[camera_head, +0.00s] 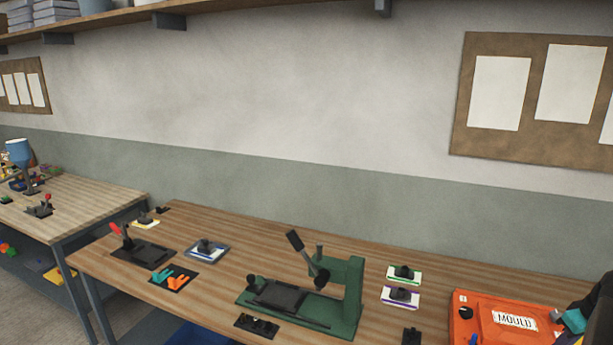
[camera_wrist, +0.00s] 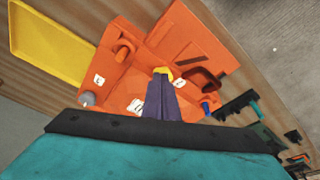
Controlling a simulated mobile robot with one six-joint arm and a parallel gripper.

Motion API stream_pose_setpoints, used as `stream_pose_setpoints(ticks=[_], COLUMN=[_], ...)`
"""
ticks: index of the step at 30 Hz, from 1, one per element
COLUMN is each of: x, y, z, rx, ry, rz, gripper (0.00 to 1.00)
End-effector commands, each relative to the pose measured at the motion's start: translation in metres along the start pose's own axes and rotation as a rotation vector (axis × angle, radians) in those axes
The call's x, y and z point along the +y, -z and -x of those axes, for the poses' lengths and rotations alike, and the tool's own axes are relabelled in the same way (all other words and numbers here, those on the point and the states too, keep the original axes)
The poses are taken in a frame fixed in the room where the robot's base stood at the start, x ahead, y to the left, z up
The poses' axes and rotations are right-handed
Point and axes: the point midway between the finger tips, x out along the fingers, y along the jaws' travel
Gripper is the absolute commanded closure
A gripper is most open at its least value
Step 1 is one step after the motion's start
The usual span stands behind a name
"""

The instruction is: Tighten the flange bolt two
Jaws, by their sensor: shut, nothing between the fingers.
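The orange mould (camera_head: 493,309) with a "MOULD" label lies at the right end of the bench, cut off by the picture's lower edge. It fills the middle of the wrist view (camera_wrist: 185,40), where a grey round knob (camera_wrist: 88,99), an orange upright part (camera_wrist: 124,52), a dark red-brown clamp-like part (camera_wrist: 205,80) and a blue part (camera_wrist: 206,107) show on it. I cannot tell which is flange bolt two; the small white labels are unreadable. My gripper (camera_wrist: 163,76) is shut and empty, with its dark fingers over the mould. Something yellow shows at the tips; contact is unclear.
A yellow tray (camera_wrist: 50,38) lies beside the mould. On the bench stand a green lever press (camera_head: 345,295), two small pads with black handles (camera_head: 404,273) and a black toggle clamp (camera_head: 145,252). Bare bench (camera_head: 230,225) runs along the wall.

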Motion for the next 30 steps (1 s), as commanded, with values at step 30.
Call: stream_pose_setpoints(ticks=[30], x=[-0.001], y=[-0.012], z=[-0.053], rx=[0.0], ry=[0.001], rz=[0.003], gripper=[1.0])
